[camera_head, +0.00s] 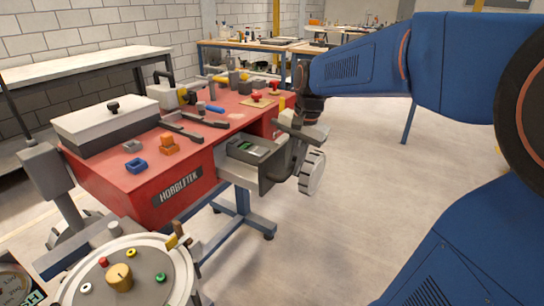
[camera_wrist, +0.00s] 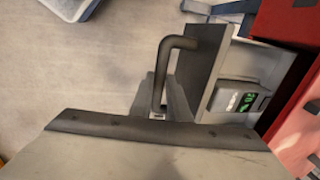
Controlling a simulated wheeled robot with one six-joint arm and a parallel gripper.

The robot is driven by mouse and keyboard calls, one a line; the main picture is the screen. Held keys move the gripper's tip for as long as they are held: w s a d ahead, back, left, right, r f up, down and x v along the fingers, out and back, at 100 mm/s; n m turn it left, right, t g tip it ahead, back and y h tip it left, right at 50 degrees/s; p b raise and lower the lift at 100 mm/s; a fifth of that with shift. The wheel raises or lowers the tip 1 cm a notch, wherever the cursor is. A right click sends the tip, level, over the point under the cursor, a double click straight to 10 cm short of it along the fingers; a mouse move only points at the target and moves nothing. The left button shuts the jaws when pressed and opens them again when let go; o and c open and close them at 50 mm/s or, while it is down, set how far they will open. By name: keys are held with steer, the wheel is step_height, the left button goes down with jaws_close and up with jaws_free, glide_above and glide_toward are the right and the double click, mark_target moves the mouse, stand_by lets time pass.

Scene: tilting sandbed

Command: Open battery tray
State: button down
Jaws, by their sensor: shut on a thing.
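The battery tray (camera_head: 262,140) is a grey drawer in the right side of the red machine and stands partly out of it. Its dark grey front panel (camera_wrist: 203,68) and the box with a green display inside (camera_wrist: 241,98) show in the wrist view. A dark bent handle (camera_wrist: 178,43) stands off the front panel. My gripper (camera_head: 297,149) is at the outer face of the tray and shut on the handle. In the wrist view my gripper's fingers (camera_wrist: 162,98) are partly hidden behind its own grey body.
The red machine top (camera_head: 226,127) carries a white-lidded box (camera_head: 105,122), small blocks and tools. A round control panel (camera_head: 125,275) stands at front left. The floor to the right of the tray is clear.

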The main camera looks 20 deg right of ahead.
steer(key=s+d, duration=0.5)
steer(key=s, duration=0.1)
steer(key=shift+s, duration=0.3)
steer(key=shift+r, duration=0.1)
steer(key=c, duration=1.7)
jaws_free()
steer(key=s+r, duration=0.1)
steer(key=r, duration=0.4)
steer(key=d+r, duration=0.1)
steer(key=r, duration=0.5)
steer(key=s+r, duration=0.1)
steer(key=r, duration=0.5)
steer(key=shift+s+d, duration=0.3)
steer(key=shift+d, duration=0.1)
steer(key=s+a+f+n+t, duration=0.1)
steer(key=s+a+f+n, duration=0.2)
steer(key=f, duration=0.4)
steer(key=s+a+f+n+t+h, duration=0.1)
steer(key=s+a+f+n, duration=0.2)
steer(key=f, duration=0.4)
steer(key=s+a+f+n+t, duration=0.1)
steer(key=s+a+f+n, duration=0.2)
steer(key=f, duration=0.4)
steer(key=shift+s+a+f+n, duration=0.1)
steer(key=shift+s+f+n, duration=0.1)
steer(key=shift+s+n, duration=0.3)
steer(key=shift+s+f+n, duration=0.2)
steer(key=shift+s+n, duration=0.1)
steer(key=shift+s, duration=0.4)
